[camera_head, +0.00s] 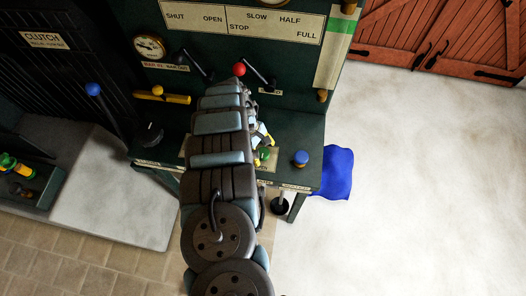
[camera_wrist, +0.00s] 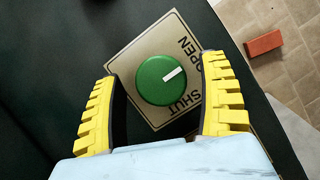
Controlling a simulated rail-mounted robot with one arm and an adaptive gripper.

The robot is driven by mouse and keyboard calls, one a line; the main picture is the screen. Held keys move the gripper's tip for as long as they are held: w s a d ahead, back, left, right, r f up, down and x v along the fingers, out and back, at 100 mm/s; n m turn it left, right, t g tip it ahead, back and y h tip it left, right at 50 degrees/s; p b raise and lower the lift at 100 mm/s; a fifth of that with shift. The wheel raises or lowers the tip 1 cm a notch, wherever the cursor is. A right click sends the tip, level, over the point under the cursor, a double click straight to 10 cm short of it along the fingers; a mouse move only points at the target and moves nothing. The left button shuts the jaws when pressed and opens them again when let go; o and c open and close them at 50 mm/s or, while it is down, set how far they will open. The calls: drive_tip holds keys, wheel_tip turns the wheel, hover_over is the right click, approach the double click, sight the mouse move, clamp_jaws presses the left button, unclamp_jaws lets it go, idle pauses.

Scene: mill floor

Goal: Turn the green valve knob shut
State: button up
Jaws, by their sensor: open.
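The green valve knob (camera_wrist: 160,88) is round with a white pointer mark, set on a tan label plate (camera_wrist: 146,52) printed OPEN and SHUT. The mark points to the right and slightly up in the wrist view, between the two words. My gripper (camera_wrist: 160,67) is open, with one yellow finger on each side of the knob and visible gaps to it. In the head view the knob (camera_head: 264,153) shows just beyond my arm, by the yellow fingers (camera_head: 262,139); my arm hides part of the plate.
A blue knob (camera_head: 301,158) stands right of the green one on the dark bench. A red-topped lever (camera_head: 239,70) and other levers rise behind. A blue cloth (camera_head: 333,173) hangs beyond the bench edge. An orange brick (camera_wrist: 264,43) lies on the floor.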

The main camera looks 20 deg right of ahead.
drive_tip(key=c, duration=1.2)
drive_tip(key=shift+f, duration=0.1)
drive_tip(key=shift+b, duration=0.3)
drive_tip(key=m+b, duration=0.1)
drive_tip(key=m+y+b, duration=0.1)
drive_tip(key=m, duration=0.1)
drive_tip(key=shift+f+g, duration=0.2)
drive_tip(key=shift+g, duration=0.1)
drive_tip(key=m+y+b, duration=0.2)
drive_tip(key=m+b, duration=0.1)
drive_tip(key=m, duration=0.2)
drive_tip(key=m+y+b, duration=0.1)
drive_tip(key=m+y, duration=0.1)
drive_tip(key=m, duration=0.3)
drive_tip(key=shift+r, duration=0.15)
drive_tip(key=shift+c, duration=0.2)
drive_tip(key=m+t+y, duration=0.1)
drive_tip(key=m, duration=0.3)
drive_tip(key=shift+r+m+b, duration=0.1)
drive_tip(key=shift+m+b, duration=0.2)
drive_tip(key=shift+m+t, duration=0.3)
